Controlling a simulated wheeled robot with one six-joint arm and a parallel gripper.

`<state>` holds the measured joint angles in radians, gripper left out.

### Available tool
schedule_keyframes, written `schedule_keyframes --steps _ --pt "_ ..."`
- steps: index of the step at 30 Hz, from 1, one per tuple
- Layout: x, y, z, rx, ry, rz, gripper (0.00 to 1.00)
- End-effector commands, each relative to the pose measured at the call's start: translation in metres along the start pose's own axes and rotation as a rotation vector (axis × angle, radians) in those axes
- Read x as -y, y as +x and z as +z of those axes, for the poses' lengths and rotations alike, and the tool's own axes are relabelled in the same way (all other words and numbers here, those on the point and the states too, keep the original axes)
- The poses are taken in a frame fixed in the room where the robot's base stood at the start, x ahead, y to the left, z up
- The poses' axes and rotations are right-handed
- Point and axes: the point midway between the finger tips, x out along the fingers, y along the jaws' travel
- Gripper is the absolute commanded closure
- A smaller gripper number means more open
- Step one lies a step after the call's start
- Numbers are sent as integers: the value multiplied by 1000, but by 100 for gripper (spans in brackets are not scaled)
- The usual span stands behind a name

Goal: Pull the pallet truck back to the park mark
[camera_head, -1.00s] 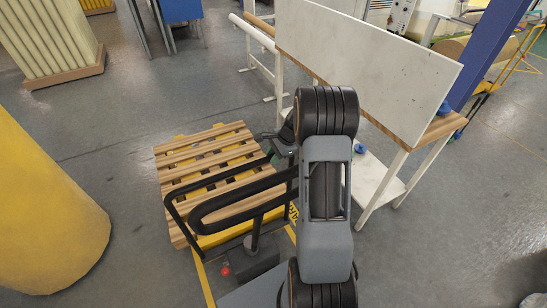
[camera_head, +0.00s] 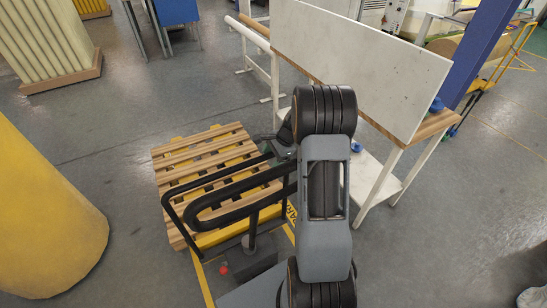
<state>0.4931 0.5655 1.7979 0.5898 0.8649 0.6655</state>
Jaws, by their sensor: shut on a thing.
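The pallet truck shows by its black loop handle (camera_head: 228,193), red button (camera_head: 223,269) and yellow forks, which run under a slatted wooden pallet (camera_head: 197,163). My gripper (camera_head: 283,141) is at the handle's far right corner, mostly hidden behind my arm, and is shut on the handle. The contact itself is hard to see. The park mark shows as yellow floor lines (camera_head: 205,287) beside the truck, with yellow and black lettering (camera_head: 291,213) at its right. Much of the mark is hidden by the truck and my arm.
A large yellow cylinder (camera_head: 45,210) stands at the left. A ribbed stack on a wooden base (camera_head: 62,78) is at the back left. Floor between the cylinder and the pallet is clear.

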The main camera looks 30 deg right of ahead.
Motion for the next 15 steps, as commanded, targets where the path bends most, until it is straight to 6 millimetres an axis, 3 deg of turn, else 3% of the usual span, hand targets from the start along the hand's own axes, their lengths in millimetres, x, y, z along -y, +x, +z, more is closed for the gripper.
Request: schedule_keyframes --steps 1,9,15 --pt "-9 8 0 13 7 28 47" --pt "-9 8 0 13 5 28 47" --pt "-8 -11 -1 9 5 21 47"
